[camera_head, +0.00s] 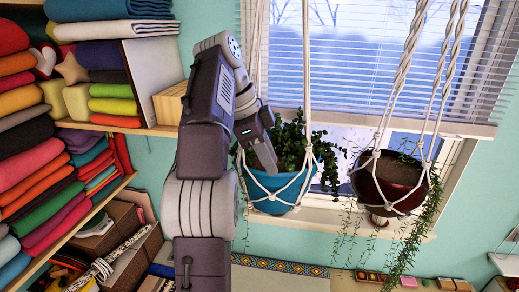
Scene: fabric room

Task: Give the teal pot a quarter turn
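The teal pot (275,190) hangs in a white macrame rope hanger in front of the window, with a leafy green plant (292,143) in it. My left arm rises from the bottom, and its gripper (266,156) reaches down and right to the pot's upper left rim. The gripper overlaps the rim and foliage in the picture. I cannot tell whether it touches the pot, or whether its fingers are apart or closed. My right gripper is not in view.
A dark brown pot (388,182) with trailing vines hangs in another rope hanger to the right. Shelves of folded fabric (40,165) and a wooden block (170,103) stand left. A low surface with small items lies below the window.

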